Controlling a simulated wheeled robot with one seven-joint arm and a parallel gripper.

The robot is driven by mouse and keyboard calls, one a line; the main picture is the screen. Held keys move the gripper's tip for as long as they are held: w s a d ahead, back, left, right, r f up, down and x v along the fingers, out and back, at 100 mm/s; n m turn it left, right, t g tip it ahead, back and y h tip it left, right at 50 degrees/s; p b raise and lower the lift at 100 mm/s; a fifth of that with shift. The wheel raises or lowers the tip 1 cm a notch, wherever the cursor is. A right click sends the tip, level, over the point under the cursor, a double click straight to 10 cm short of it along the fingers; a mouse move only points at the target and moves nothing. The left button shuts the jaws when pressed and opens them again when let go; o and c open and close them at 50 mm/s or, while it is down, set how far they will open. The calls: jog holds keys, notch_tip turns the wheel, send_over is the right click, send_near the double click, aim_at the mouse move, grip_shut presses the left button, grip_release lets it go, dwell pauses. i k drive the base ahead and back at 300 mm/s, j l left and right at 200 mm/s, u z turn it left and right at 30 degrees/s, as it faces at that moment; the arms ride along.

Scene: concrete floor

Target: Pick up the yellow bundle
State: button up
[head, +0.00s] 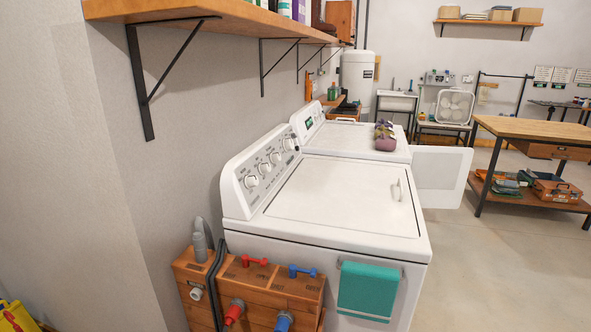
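A yellow object (17,317) shows at the bottom left corner, low by the wall, cut off by the picture's edge. I cannot tell whether it is the yellow bundle. No other yellow bundle is plain to see. A purple bundle (385,137) with a darker, greenish top rests on the far white machine. My gripper is not in view.
Two white machines stand along the left wall; the near one (345,198) has a teal towel (367,290) on its front. A wooden box with valves (270,290) stands beside it. A shelf (215,15) overhangs. A workbench (535,129) stands right, with open floor (490,270) before it.

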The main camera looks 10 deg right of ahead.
aim_at(387, 131)
jog(key=i+l+z, duration=0.65)
jog(key=z, duration=0.25)
jog(key=i+z, duration=0.4)
jog(key=i, duration=0.15)
jog(key=i+l+u, duration=0.2)
jog(key=i, duration=0.3)
jog(key=i+l+u, duration=0.2)
jog(key=i, duration=0.35)
jog(key=i+l+u, duration=0.2)
jog(key=i, duration=0.3)
